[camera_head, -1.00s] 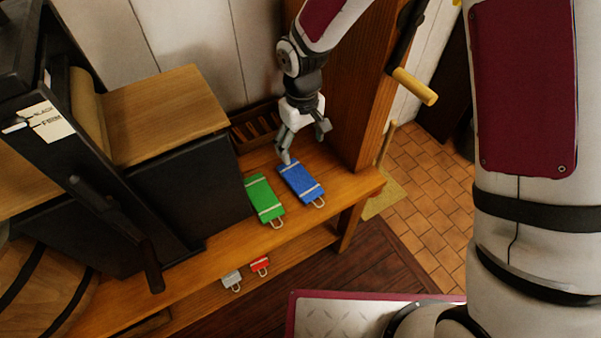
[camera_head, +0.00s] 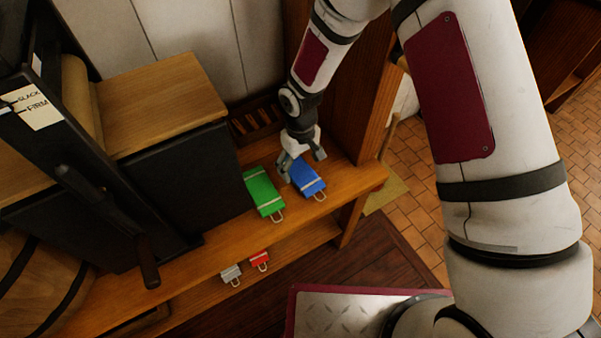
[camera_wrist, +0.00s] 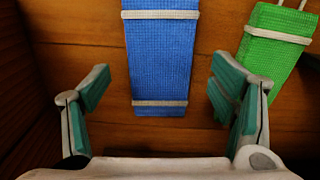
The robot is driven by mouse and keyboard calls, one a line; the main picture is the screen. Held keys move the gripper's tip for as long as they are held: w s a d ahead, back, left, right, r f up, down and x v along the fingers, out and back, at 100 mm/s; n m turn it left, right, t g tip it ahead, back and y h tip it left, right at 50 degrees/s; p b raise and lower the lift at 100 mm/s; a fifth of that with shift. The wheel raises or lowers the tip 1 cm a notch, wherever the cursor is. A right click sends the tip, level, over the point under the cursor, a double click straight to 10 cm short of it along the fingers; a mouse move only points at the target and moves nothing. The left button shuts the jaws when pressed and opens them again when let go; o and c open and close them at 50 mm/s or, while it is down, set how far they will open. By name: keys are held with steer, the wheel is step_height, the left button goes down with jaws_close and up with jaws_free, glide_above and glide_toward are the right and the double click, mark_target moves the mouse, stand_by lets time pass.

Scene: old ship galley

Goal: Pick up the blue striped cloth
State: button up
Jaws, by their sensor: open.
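The blue striped cloth (camera_head: 308,178) lies folded flat on the wooden shelf, with pale stripes and a loop at its near end. In the wrist view the blue cloth (camera_wrist: 160,62) runs down the middle, its lower end between the fingers but apart from them. My gripper (camera_head: 301,170) is just above the far end of the cloth, open and empty. In the wrist view the open fingers of my gripper (camera_wrist: 165,98) stand on either side of the cloth. My gripper hides part of the cloth's far end in the head view.
A green striped cloth (camera_head: 263,192) lies close left of the blue one; it shows beside the right finger (camera_wrist: 275,50). Small grey (camera_head: 231,273) and red (camera_head: 259,260) cloths lie on the lower shelf. A wooden post (camera_head: 360,100) stands right, a black box (camera_head: 185,185) left.

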step_height(320, 180, down, 2)
steer(key=shift+f, duration=0.1)
steer(key=c, duration=1.3)
steer(key=shift+o, duration=0.2)
